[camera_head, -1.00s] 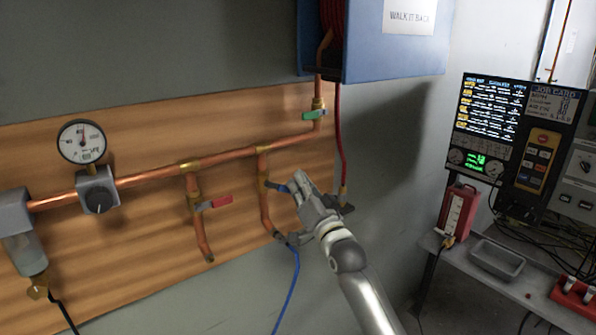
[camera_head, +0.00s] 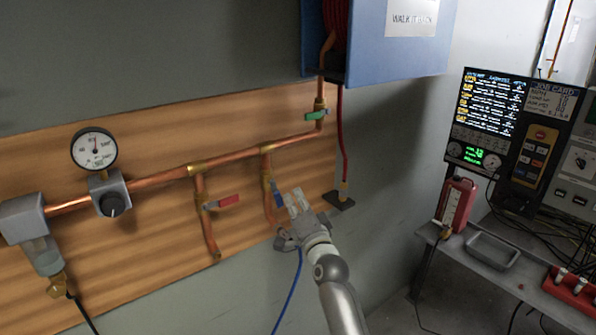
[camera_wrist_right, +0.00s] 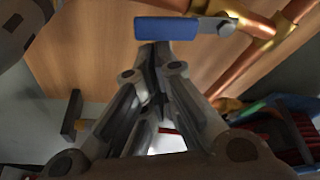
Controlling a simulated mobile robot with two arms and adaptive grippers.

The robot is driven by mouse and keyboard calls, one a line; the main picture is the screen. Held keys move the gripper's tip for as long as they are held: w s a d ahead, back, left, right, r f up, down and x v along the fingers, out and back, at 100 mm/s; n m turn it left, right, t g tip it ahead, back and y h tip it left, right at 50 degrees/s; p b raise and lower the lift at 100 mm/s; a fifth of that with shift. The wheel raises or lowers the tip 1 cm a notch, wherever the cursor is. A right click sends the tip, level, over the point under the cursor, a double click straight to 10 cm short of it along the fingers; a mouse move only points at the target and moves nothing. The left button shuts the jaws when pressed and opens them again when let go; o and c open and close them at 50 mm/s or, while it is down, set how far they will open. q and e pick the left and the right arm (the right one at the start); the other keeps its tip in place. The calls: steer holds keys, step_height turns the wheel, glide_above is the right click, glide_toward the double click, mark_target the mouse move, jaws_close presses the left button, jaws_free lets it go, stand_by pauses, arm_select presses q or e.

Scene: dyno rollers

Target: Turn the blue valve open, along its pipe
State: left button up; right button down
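The blue valve handle (camera_head: 278,193) is on the right-hand branch of the copper pipe (camera_head: 267,165) in the head view. It slants down and to the right, at an angle to the downward branch pipe. In the right wrist view the blue handle (camera_wrist_right: 168,29) lies just beyond the fingertips, with its pivot at its right end. My right gripper (camera_head: 296,198) is just right of the handle, with its fingers close together and nothing seen between them. The wrist view also shows these shut fingers (camera_wrist_right: 156,52). Whether they touch the handle I cannot tell. My left gripper is out of view.
A red valve handle (camera_head: 222,202) is on the branch to the left, and a green one (camera_head: 316,115) is above. A red hose (camera_head: 344,140) hangs to the right of the gripper. A blue hose (camera_head: 292,285) hangs below. A gauge (camera_head: 94,149) is at left.

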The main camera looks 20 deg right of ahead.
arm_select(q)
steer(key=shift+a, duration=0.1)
arm_select(e)
steer(key=shift+a+f, duration=0.25)
steer(key=shift+a, duration=0.1)
steer(key=shift+d, duration=0.15)
stand_by(0.3)
